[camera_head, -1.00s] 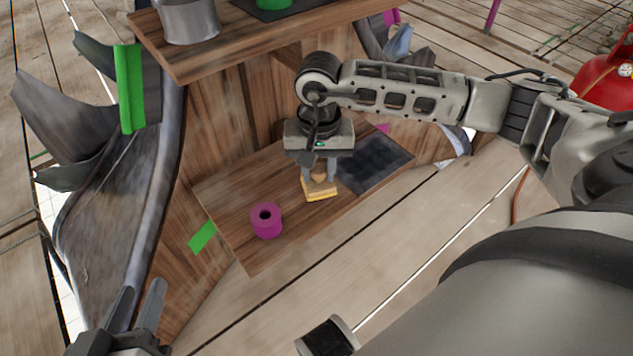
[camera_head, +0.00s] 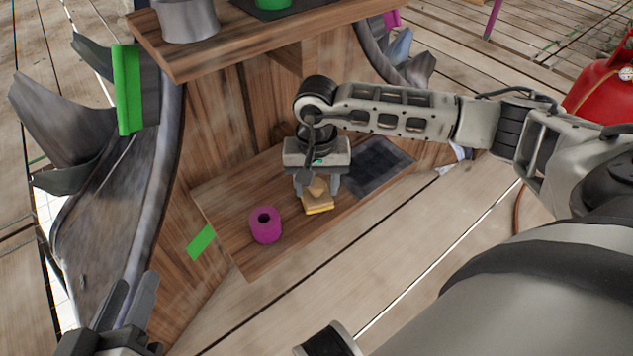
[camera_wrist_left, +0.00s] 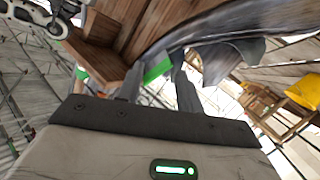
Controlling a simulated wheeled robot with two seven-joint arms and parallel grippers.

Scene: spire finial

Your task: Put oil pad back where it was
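The oil pad (camera_head: 318,207), a yellow block with a tan grip on top, sits on the lower wooden shelf (camera_head: 245,255) between the purple roll and the dark mat. My right gripper (camera_head: 317,190) points down over the pad. Its fingers stand apart on either side of the pad's grip, with a gap showing. Whether a finger touches the pad is unclear. My left gripper (camera_head: 128,302) is at the lower left, open and empty, away from the shelf. Its parted fingers also show in the left wrist view (camera_wrist_left: 157,88).
A purple roll (camera_head: 265,226) stands left of the pad. A dark square mat (camera_head: 378,166) lies to its right. The upper shelf (camera_head: 240,45) overhangs behind, holding a grey pot (camera_head: 187,18). Grey curved metal (camera_head: 135,210) rises on the left. A red tank (camera_head: 605,85) stands far right.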

